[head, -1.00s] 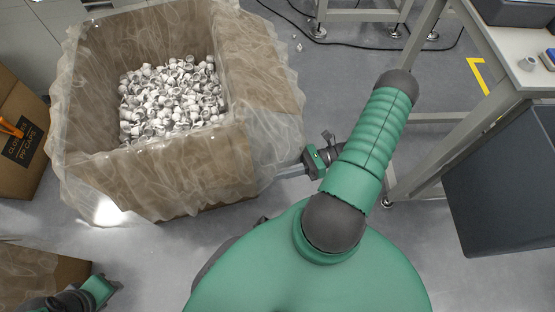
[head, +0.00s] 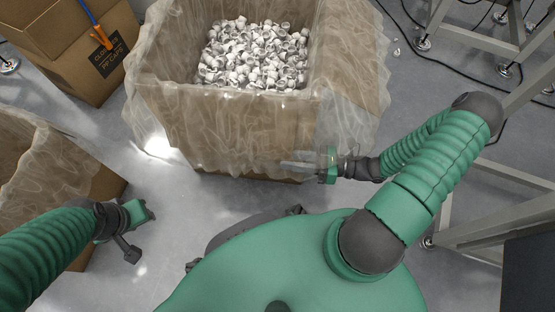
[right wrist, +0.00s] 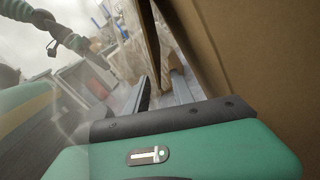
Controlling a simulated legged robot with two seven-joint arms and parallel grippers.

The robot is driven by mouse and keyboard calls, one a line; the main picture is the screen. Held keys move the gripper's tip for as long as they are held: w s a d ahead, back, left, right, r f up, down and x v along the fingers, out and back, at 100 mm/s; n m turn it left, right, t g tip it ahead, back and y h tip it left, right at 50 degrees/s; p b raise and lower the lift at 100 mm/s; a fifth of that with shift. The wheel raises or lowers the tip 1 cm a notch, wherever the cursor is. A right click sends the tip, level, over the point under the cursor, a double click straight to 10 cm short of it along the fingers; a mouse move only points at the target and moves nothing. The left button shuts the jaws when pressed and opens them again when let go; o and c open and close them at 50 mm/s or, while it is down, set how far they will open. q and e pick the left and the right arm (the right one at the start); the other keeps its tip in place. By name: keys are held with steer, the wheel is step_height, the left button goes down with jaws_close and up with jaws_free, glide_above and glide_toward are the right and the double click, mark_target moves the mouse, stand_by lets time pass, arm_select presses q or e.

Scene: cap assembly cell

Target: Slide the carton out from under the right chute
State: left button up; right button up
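The large carton (head: 225,125) with a clear film liner stands at the top middle of the head view, holding many white caps (head: 255,55). My right gripper (head: 300,165) is low at its near face, toward the right corner, partly overlapped by the hanging film. In the right wrist view its two fingers (right wrist: 161,92) are apart, close beside a brown cardboard wall (right wrist: 260,60). Whether they touch the carton is unclear. My left gripper (head: 138,213) is at the lower left, near a second lined carton; its fingers are not clear. No chute is seen.
The second lined carton (head: 105,185) stands at the left edge. A closed cardboard box (head: 60,45) with a dark label and an orange-handled tool (head: 100,35) is at the upper left. Metal table legs (head: 480,235) stand at the right. Grey floor is clear between the cartons.

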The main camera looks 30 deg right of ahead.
steer(key=b+x, duration=0.1)
steer(key=x, duration=0.3)
jaws_close()
stand_by(1.4)
